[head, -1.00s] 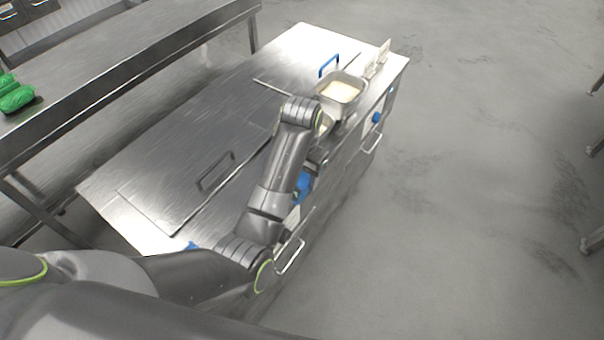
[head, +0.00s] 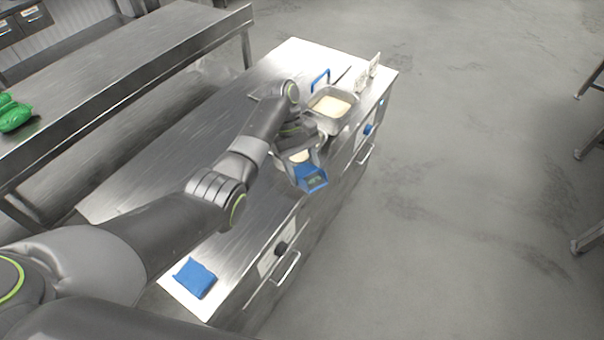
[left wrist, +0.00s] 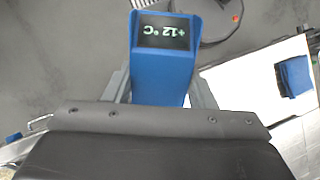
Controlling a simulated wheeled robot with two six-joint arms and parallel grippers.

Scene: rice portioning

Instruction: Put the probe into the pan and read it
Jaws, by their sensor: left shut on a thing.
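My left gripper (head: 300,165) is shut on the blue probe thermometer (head: 312,184), just in front of the pan. In the left wrist view the probe body (left wrist: 165,72) sits between the fingers, its dark display showing +12 °C upside down. The metal pan (head: 327,125) stands near the far right end of the steel counter and holds pale rice (head: 331,106). The probe's tip is not visible, so I cannot tell whether it touches the pan or rice. My right gripper is not in view.
A folded blue cloth (head: 195,278) lies on the near end of the counter (head: 160,185). A blue handle (head: 320,79) and small white upright cards (head: 361,78) are by the pan. Green bundles (head: 14,116) lie on the left table. Open floor lies to the right.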

